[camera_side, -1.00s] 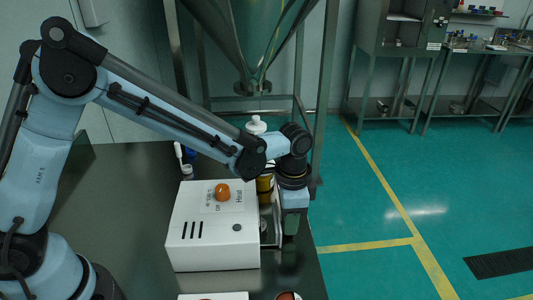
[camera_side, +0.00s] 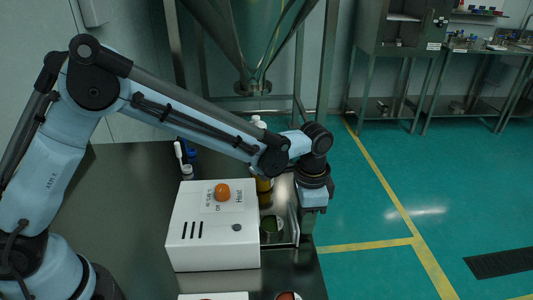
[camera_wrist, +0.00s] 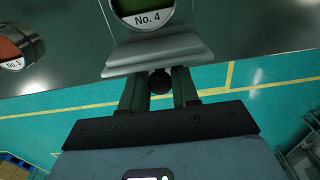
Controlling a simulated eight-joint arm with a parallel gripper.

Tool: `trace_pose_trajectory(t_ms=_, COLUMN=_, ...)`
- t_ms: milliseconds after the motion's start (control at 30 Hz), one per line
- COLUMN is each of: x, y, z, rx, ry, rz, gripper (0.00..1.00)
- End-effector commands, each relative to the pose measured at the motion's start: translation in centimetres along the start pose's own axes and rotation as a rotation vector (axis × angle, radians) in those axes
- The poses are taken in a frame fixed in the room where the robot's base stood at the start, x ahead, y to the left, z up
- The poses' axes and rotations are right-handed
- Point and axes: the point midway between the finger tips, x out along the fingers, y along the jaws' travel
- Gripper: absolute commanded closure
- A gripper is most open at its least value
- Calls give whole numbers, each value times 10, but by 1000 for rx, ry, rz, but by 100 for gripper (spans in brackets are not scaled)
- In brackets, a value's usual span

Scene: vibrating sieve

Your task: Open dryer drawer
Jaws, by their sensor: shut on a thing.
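The dryer is a white box (camera_side: 213,235) with an orange knob and the word "Heat" on top, in the middle of the side view. Its metal drawer (camera_side: 288,238) stands out from the right side. A round dish with green contents (camera_side: 271,225) sits in it; the wrist view shows its label "No. 4" (camera_wrist: 147,19). In the wrist view the drawer's grey front (camera_wrist: 158,52) carries a dark round handle (camera_wrist: 160,82). My gripper (camera_wrist: 160,90) is shut on this handle, one finger on each side. In the side view my gripper (camera_side: 308,226) is at the drawer's right end.
The dark table's right edge (camera_side: 318,270) is close to the drawer. A metal hopper frame (camera_side: 325,110) stands behind. Green floor lies to the right.

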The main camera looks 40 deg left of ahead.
Motion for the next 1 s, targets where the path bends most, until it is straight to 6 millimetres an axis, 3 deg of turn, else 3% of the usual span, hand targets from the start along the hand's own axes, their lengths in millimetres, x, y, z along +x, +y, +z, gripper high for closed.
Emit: trace_pose_trajectory(t_ms=1000, x=0, y=-1, z=-17, rx=-1, ry=0, rz=-2, gripper=89)
